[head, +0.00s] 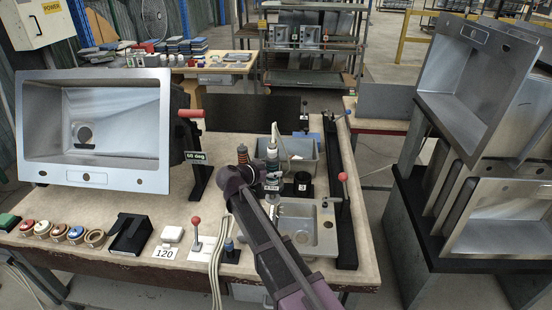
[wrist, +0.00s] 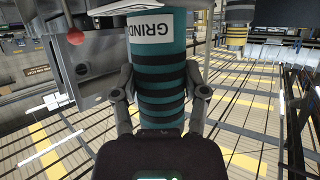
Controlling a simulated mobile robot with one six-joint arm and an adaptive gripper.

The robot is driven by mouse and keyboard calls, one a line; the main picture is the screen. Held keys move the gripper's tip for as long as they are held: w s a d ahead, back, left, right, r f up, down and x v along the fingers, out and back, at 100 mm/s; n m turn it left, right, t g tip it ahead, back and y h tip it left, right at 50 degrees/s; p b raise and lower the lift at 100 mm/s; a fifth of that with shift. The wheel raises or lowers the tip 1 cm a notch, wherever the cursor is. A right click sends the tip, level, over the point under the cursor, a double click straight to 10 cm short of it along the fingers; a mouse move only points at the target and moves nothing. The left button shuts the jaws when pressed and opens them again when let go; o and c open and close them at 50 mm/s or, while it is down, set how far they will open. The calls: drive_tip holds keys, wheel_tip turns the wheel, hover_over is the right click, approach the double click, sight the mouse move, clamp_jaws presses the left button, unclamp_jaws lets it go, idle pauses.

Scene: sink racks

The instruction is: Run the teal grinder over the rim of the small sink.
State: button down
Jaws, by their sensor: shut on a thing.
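The teal grinder (wrist: 160,62), a banded cylinder with a white label reading "GRIND", is between the two fingers of my gripper (wrist: 160,94) in the wrist view. My gripper is shut on it, with a finger on each side. In the head view the grinder (head: 272,155) is upright over the workbench, at the back left part of the small sink. The small sink (head: 327,234) is a grey steel basin lying on the bench. My arm hides its left part. I cannot tell whether the grinder touches the rim.
A large sink (head: 118,170) stands tilted at the left. A red-handled clamp (head: 343,178) and black rail flank the small sink on the right. Discs (head: 75,236) line the front left.

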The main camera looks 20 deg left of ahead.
sight(272, 180)
drive_tip(key=shift+r, duration=0.15)
idle(0.3)
wheel_tip(272, 180, up, 4)
drive_tip(key=p, duration=0.4)
drive_tip(key=shift+w+d, duration=0.1)
idle(0.4)
drive_tip(key=shift+f+b, duration=2.8)
drive_tip(key=shift+f, duration=0.1)
drive_tip(key=shift+f+b, duration=0.6)
drive_tip(key=shift+s+d+r, duration=0.1)
drive_tip(key=shift+s+d, duration=0.05)
drive_tip(key=shift+s, duration=0.3)
drive_tip(key=shift+s+d+r, duration=0.1)
drive_tip(key=shift+s, duration=0.35)
drive_tip(key=shift+s+f, duration=0.1)
